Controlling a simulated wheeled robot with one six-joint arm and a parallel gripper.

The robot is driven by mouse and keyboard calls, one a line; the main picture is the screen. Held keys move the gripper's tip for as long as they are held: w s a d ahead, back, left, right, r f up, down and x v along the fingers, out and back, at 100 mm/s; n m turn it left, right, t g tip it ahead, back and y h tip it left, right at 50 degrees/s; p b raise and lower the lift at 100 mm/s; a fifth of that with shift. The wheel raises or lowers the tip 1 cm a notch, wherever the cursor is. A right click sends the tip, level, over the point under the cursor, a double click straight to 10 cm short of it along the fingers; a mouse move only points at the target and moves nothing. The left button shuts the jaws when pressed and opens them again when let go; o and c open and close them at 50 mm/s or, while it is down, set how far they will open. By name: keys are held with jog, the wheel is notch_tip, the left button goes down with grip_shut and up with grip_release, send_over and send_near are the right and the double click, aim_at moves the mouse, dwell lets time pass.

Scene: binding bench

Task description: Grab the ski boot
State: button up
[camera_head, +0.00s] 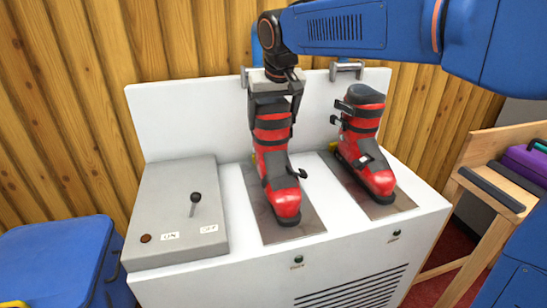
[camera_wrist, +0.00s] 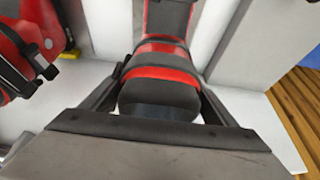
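Two red and black ski boots stand upright on metal plates on a white cabinet. My gripper (camera_head: 272,119) points down over the left boot (camera_head: 274,155). Its fingers lie on both sides of the boot's upper cuff, very close to it. In the wrist view the cuff (camera_wrist: 160,82) sits between the two fingers (camera_wrist: 160,90). I cannot tell whether the fingers press on it. The left boot's sole is on its plate (camera_head: 288,233). The right boot (camera_head: 365,140) stands apart, and part of it shows at the left in the wrist view (camera_wrist: 28,45).
A grey control box (camera_head: 165,225) with a lever is left of the boots. A white back panel (camera_head: 195,125) with metal brackets rises behind them. A blue bin (camera_head: 60,260) is at lower left. A wooden stand (camera_head: 495,195) with a purple object is at right.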

jog(key=c, duration=1.3)
jog(key=shift+r, duration=0.1)
